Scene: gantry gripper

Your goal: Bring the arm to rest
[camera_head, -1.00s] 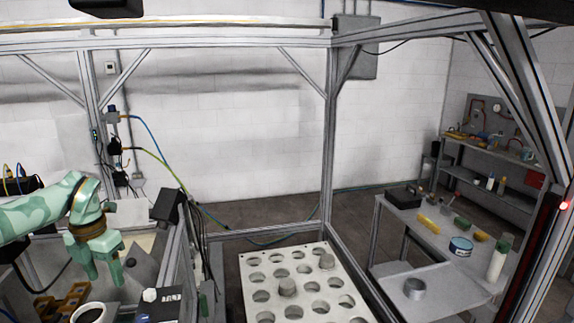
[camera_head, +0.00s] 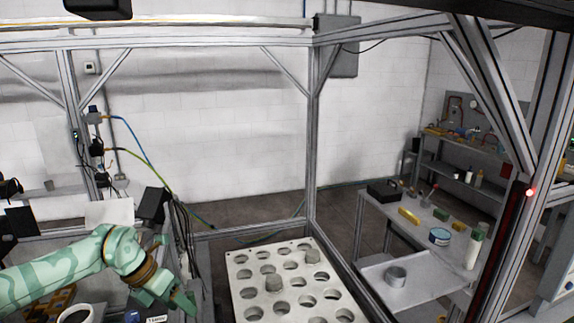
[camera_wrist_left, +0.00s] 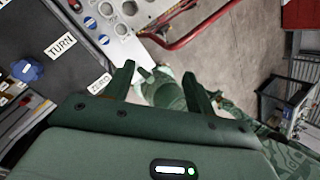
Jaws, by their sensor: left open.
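My left arm comes in from the lower left of the head view, with green camouflage-patterned links. Its gripper (camera_head: 178,301) is low in the picture, left of the white plate with round holes and apart from it. In the left wrist view the two dark green fingers (camera_wrist_left: 158,78) stand apart, with nothing held between them. Part of a green patterned body, which looks like my own, shows beyond them. My right gripper is not in view.
The white holed plate (camera_head: 240,262) carries grey plugs. A side table (camera_head: 440,272) holds a metal cylinder (camera_head: 395,277) and a blue tin (camera_head: 439,236). Frame posts (camera_head: 312,140) stand around. The wrist view shows a dark panel with a blue knob (camera_wrist_left: 26,71) and a red rail (camera_wrist_left: 195,32).

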